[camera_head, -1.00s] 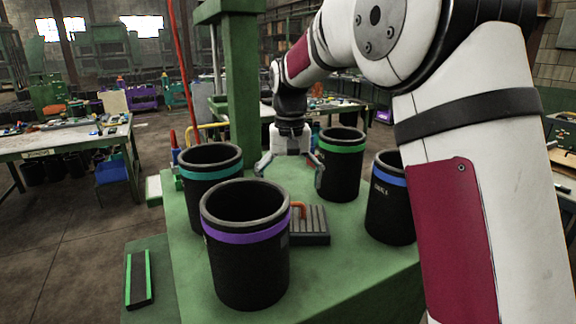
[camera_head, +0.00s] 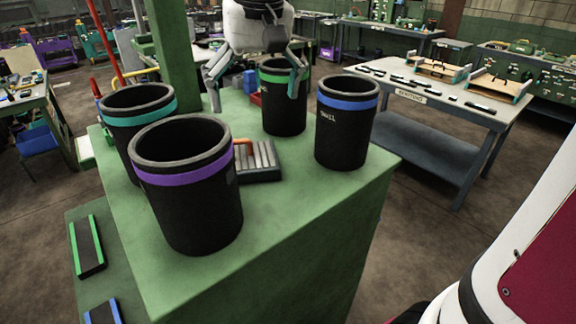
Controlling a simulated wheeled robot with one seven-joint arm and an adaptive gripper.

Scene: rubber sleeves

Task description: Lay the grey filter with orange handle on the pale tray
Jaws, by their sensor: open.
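The grey filter (camera_head: 264,162) with its orange handle (camera_head: 240,143) lies on the green bench top. It has a ribbed surface, and its left side is partly hidden by the purple-banded black sleeve. My gripper (camera_head: 253,100) is open and empty, fingers pointing down, above the far part of the bench. It appears behind and above the filter, apart from it, with its right finger in front of the green-banded sleeve. I cannot surely pick out the pale tray; two pale wooden tray-like holders (camera_head: 443,71) stand on the table at the back right.
Black sleeves with purple (camera_head: 190,205), teal (camera_head: 122,122), green (camera_head: 284,118) and blue (camera_head: 345,140) bands stand upright around the filter. A green post (camera_head: 172,50) rises at the back left of the bench (camera_head: 300,235). The bench's front right is clear.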

